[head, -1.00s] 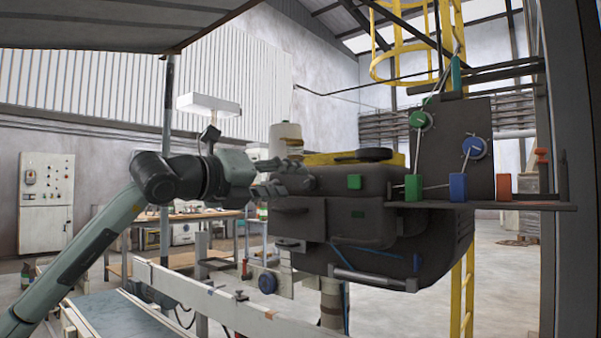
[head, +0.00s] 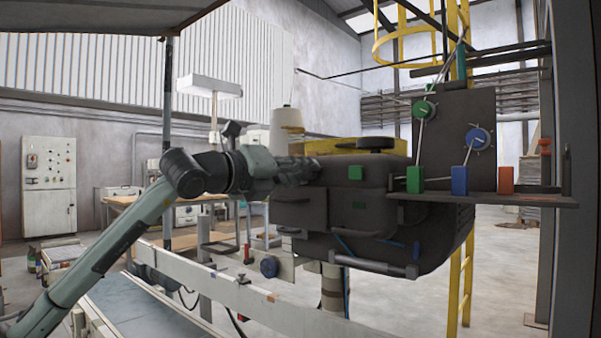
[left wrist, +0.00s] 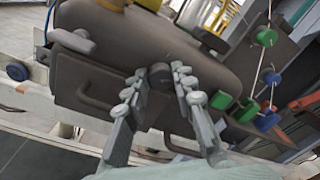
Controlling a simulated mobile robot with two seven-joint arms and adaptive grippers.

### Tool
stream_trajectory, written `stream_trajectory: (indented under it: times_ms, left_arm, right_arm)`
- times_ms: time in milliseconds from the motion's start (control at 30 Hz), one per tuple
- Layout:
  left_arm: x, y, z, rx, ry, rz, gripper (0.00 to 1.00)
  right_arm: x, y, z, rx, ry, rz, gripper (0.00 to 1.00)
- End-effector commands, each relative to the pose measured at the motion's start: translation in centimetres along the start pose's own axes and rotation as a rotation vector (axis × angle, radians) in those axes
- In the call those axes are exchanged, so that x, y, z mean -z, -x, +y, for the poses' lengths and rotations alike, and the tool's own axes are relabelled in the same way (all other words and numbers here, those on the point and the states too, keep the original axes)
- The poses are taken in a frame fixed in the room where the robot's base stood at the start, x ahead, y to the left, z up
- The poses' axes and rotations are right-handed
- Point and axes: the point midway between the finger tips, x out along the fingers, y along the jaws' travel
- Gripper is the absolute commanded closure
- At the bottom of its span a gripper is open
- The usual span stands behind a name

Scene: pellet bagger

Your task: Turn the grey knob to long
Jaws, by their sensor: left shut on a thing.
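My left gripper (head: 312,170) is at the left end of the dark machine body (head: 355,212) in the head view. In the left wrist view its two pale, jointed fingers (left wrist: 160,82) sit on either side of a round dark grey knob (left wrist: 160,74) on the machine's face. The gripper is shut on this knob. The fingers and wrist hide the knob in the head view. No pointer or marking for long is readable. My right gripper is not in view.
A green knob (head: 424,108) and a blue knob (head: 477,139) are on the upright panel at the right. Green, blue and red blocks stand along the shelf below. A bar handle (left wrist: 98,100) lies close to the fingers. A white rail (head: 215,287) runs below my arm.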

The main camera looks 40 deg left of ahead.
Motion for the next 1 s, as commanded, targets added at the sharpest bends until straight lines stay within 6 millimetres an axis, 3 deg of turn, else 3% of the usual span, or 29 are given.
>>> stream_trajectory:
  times_ms: [67, 467, 1000]
  left_arm:
    - [0.0, 0.0, 0.0, 0.0, 0.0, 0.0, 1.0]
    - [0.0, 0.0, 0.0, -0.001, -0.063, 0.001, 1.0]
    - [-0.1, 0.0, -0.1, -0.013, -0.508, 0.014, 1.0]
  right_arm:
    - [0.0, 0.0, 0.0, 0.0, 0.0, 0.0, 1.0]
    - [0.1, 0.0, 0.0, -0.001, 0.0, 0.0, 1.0]
    - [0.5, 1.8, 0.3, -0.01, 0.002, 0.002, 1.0]
